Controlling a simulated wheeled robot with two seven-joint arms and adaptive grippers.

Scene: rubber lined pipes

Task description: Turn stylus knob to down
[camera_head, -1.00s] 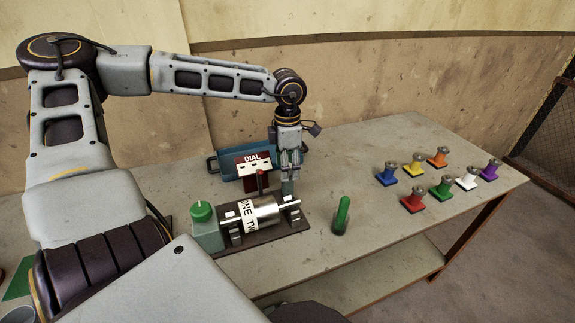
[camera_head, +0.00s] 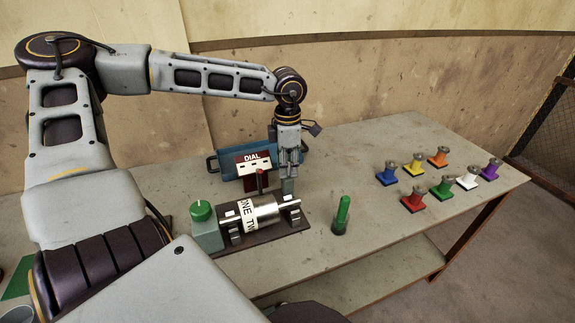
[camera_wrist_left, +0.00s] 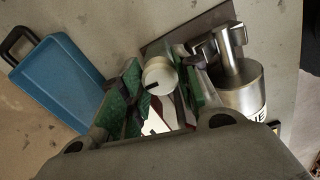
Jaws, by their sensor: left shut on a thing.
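The stylus knob seems to be the pale round knob (camera_wrist_left: 160,75) with a dark mark, between my left gripper's green-padded fingers (camera_wrist_left: 160,95) in the left wrist view. In the head view my left gripper (camera_head: 288,188) points down at the right end of the cylinder machine, and its fingers hide the knob. The gripper is shut on the knob. The metal cylinder (camera_head: 267,211) carries a white paper label with "ONE TW". It lies on a dark base beside a green box (camera_head: 207,236) with a green knob (camera_head: 202,212). My right gripper is not in view.
A green upright cylinder (camera_head: 342,213) stands to the right. Several coloured bases with metal tops, such as the red one (camera_head: 413,203), stand at the table's right. Table between is clear.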

